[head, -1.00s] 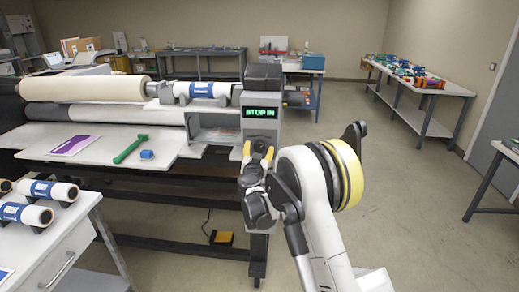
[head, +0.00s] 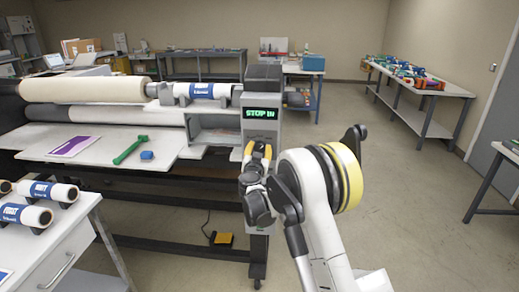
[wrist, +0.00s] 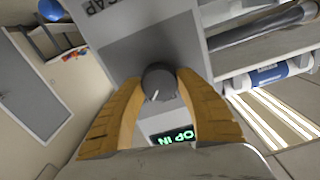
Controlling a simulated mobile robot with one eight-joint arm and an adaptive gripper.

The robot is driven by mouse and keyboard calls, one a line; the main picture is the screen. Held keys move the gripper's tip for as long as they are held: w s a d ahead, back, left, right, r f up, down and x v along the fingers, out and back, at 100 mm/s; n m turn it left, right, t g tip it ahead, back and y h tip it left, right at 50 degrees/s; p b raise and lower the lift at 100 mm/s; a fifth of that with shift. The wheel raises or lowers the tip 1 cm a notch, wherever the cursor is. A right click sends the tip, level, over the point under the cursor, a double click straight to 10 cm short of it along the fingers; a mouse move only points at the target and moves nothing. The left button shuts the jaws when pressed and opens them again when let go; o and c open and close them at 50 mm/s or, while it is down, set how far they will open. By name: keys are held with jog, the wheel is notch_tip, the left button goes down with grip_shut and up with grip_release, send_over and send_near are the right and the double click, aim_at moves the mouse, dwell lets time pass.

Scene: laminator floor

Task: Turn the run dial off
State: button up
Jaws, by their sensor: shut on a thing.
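The run dial (wrist: 159,80) is a dark round knob with a white pointer mark, on the grey face of the control post (head: 263,103). In the wrist view my gripper (wrist: 160,88) has its two yellow-orange fingers on either side of the knob, shut on it. The green display (head: 261,113) on the post reads "STOP IN"; part of it shows in the wrist view (wrist: 172,137). In the head view my gripper (head: 258,149) is at the post below the display, and it hides the dial there.
The laminator's white table (head: 100,151) lies left of the post, with a green tool (head: 130,149), a blue block (head: 147,155) and a purple sheet (head: 73,146). A yellow foot pedal (head: 223,239) is on the floor. The floor to the right is open.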

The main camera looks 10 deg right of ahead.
jog(key=n+b, duration=0.1)
jog(key=n, duration=0.2)
jog(key=shift+n+b, duration=0.3)
jog(key=shift+n, duration=0.1)
jog(key=shift+a+n+b, duration=0.15)
jog(key=shift+n+b, duration=0.4)
jog(key=shift+n, duration=1.75)
jog(key=o, duration=1.2)
jog(key=shift+w, duration=0.1)
